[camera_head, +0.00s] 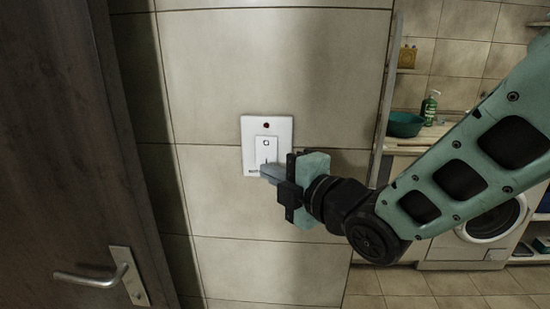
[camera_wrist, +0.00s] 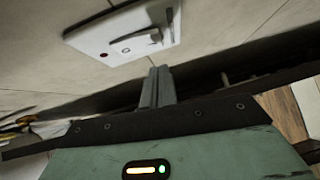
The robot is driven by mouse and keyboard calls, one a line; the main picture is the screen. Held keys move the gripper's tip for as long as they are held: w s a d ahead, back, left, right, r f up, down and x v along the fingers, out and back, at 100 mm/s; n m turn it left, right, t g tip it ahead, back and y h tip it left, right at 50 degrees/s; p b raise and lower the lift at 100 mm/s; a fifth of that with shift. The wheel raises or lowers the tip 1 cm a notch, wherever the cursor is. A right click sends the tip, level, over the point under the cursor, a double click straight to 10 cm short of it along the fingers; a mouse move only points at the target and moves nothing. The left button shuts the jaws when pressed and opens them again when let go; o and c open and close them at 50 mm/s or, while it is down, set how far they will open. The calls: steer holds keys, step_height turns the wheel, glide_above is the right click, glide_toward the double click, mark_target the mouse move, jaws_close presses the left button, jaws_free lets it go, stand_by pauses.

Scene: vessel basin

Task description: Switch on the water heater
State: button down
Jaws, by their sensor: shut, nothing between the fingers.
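The water heater switch (camera_head: 253,132) is a white plate on the tiled wall, with a small red indicator (camera_head: 266,125) above a white rocker (camera_head: 266,147). I cannot tell whether the indicator is lit. My gripper (camera_head: 268,173) is shut and empty, with its fingertips at the lower part of the plate, covering its lower right corner. In the wrist view the plate (camera_wrist: 90,37) is tilted at the top, and the shut fingers (camera_wrist: 157,75) point towards its rocker. There they look slightly apart from it; contact is not clear.
A dark door (camera_head: 55,150) with a metal handle (camera_head: 90,278) stands at the left. Beyond the wall's edge at right are a green basin (camera_head: 404,124), a green bottle (camera_head: 429,106) and a washing machine (camera_head: 490,222). Bare wall surrounds the plate.

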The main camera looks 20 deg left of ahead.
steer(key=shift+w+a+f+p, duration=0.1)
steer(key=shift+w+p, duration=0.15)
steer(key=shift+w, duration=0.4)
steer(key=shift+w+a+f+p, duration=0.1)
steer(key=shift+w+p, duration=0.1)
steer(key=shift+w, duration=0.45)
steer(key=f+b+v, duration=0.1)
steer(key=b+v, duration=0.6)
steer(key=v, duration=1)
steer(key=shift+b, duration=0.4)
steer(key=shift+w+d+r, duration=0.1)
steer(key=shift+r, duration=0.05)
